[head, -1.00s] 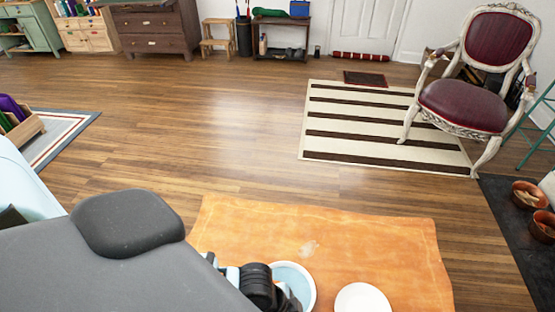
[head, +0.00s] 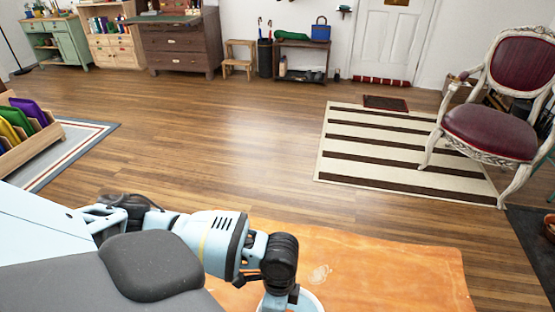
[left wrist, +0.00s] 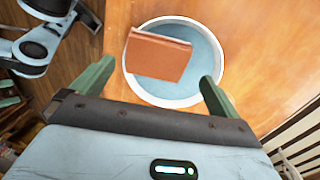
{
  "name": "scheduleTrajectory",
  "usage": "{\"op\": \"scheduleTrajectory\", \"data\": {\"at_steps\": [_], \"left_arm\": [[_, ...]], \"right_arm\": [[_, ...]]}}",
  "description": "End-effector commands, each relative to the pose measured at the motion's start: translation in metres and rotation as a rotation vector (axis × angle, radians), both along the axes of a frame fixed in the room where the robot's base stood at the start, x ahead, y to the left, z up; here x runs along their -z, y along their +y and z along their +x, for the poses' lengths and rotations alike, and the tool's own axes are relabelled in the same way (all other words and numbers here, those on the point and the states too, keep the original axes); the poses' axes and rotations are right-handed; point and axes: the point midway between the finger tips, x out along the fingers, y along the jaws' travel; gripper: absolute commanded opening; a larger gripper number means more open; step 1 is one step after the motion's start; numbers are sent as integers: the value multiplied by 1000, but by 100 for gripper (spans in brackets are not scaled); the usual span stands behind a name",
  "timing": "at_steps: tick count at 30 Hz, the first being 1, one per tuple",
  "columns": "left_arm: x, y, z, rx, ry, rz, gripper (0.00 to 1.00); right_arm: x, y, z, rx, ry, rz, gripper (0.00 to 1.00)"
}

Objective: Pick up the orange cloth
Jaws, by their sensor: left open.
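The orange cloth (left wrist: 158,55) shows in the left wrist view as a folded, flat brownish-orange piece inside a round bowl (left wrist: 152,98) with a pale rim and light blue inside. My left gripper (left wrist: 157,74) is open, with one green finger on each side of the bowl's near part and nothing between them but the view of cloth and bowl. How far it is above the cloth I cannot tell. In the head view only a bit of the bowl's rim (head: 318,301) shows beside my left arm; the cloth is hidden there. My right gripper is not in view.
The bowl stands on an orange wooden-looking tabletop (head: 390,270), clear to the right of it. A wooden rack with coloured items (head: 30,130) is at the left. A striped rug (head: 400,150) and a red chair (head: 490,130) stand beyond. The floor between is open.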

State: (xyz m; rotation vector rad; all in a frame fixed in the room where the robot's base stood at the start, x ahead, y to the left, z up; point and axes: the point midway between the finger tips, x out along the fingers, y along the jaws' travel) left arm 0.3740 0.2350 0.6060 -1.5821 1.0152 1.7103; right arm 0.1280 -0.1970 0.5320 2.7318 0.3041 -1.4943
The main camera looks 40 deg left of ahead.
Motion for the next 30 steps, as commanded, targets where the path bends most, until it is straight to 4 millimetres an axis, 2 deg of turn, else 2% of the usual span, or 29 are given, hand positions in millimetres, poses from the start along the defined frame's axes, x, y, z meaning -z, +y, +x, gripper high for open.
{"op": "scheduleTrajectory", "data": {"at_steps": [3, 11, 21, 28, 30], "left_arm": [[13, -1, -2, 0, 1, 0, 100], [20, -3, -3, 0, 1, -1, 100], [62, -9, -9, 0, 1, -1, 100], [64, -9, -9, 0, -1, 0, 100], [64, -9, -9, 1, -1, 0, 93]], "right_arm": [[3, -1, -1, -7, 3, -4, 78], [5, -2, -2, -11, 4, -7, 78], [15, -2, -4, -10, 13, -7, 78], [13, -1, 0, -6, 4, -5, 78], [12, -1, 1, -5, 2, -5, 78]]}}
